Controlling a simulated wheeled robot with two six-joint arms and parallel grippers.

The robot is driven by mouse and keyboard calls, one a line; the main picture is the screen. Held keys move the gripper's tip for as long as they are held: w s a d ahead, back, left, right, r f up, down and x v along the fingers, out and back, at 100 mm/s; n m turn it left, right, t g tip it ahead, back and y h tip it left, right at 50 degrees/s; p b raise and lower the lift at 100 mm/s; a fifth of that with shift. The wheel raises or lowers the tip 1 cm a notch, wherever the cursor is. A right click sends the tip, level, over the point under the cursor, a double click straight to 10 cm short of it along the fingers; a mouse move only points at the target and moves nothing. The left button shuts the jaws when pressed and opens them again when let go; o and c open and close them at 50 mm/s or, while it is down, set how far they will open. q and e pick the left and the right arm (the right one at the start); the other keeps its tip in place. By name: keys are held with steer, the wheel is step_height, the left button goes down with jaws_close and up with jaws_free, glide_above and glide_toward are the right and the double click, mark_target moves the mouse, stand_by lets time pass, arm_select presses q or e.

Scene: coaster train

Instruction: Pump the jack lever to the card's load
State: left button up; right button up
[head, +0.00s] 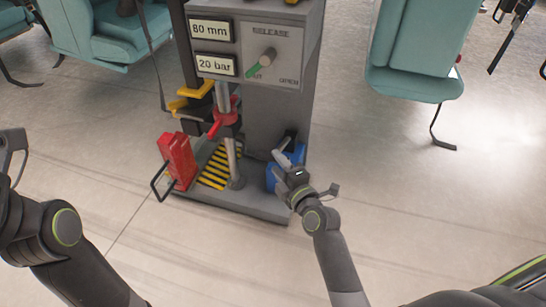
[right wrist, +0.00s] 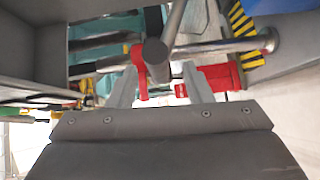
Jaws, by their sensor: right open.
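The grey jack stand (head: 275,110) is in the middle of the head view. Its panels read "80 mm" (head: 210,29) and "20 bar" (head: 215,65).
Teal seats (head: 415,55) stand at the back on both sides. The floor (head: 440,200) at the right is clear.

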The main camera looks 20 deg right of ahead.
mark_target(276, 162)
steer(key=shift+x, duration=1.75)
steer(key=shift+c, duration=0.3)
jaws_close()
